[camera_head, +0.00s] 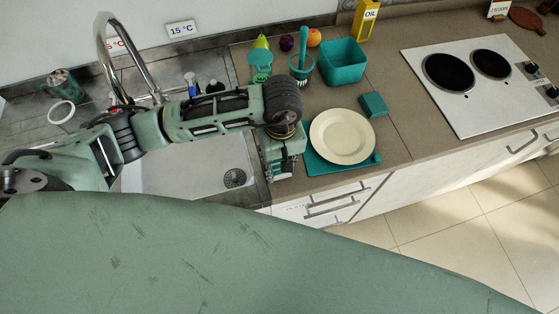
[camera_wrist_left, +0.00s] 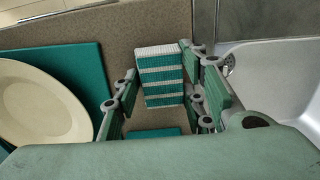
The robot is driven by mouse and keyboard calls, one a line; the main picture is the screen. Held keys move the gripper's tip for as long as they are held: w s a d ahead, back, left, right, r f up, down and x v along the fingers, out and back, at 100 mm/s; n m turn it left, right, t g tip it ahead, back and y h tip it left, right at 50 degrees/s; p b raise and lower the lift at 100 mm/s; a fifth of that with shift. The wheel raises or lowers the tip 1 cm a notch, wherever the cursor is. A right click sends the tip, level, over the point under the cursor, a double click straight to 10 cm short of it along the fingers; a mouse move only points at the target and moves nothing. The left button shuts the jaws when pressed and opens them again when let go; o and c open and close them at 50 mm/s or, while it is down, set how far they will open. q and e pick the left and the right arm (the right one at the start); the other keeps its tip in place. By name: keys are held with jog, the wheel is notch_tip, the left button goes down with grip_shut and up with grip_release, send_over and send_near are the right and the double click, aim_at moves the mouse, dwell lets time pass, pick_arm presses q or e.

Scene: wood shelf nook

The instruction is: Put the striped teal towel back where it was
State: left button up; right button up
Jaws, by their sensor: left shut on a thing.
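The striped teal towel (camera_wrist_left: 163,78), a small block of teal and white bands, shows in the left wrist view between the fingers of my left gripper (camera_wrist_left: 162,98). The gripper is shut on it. In the head view my left gripper (camera_head: 279,163) points down at the counter's front edge, between the sink and the plate. I cannot make out the towel there, behind the gripper and arm. How far the towel is above the counter is unclear. My right gripper is in neither view.
A cream plate (camera_head: 343,136) lies on a teal board (camera_head: 318,167) just right of the gripper. The sink (camera_head: 190,165) is to its left. Behind stand a teal bin (camera_head: 342,68) and a cup with a brush (camera_head: 302,72). A teal block (camera_head: 374,105) sits beyond the plate.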

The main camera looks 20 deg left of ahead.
pick_arm(q)
jog(key=shift+f, duration=0.15)
jog(key=o, duration=1)
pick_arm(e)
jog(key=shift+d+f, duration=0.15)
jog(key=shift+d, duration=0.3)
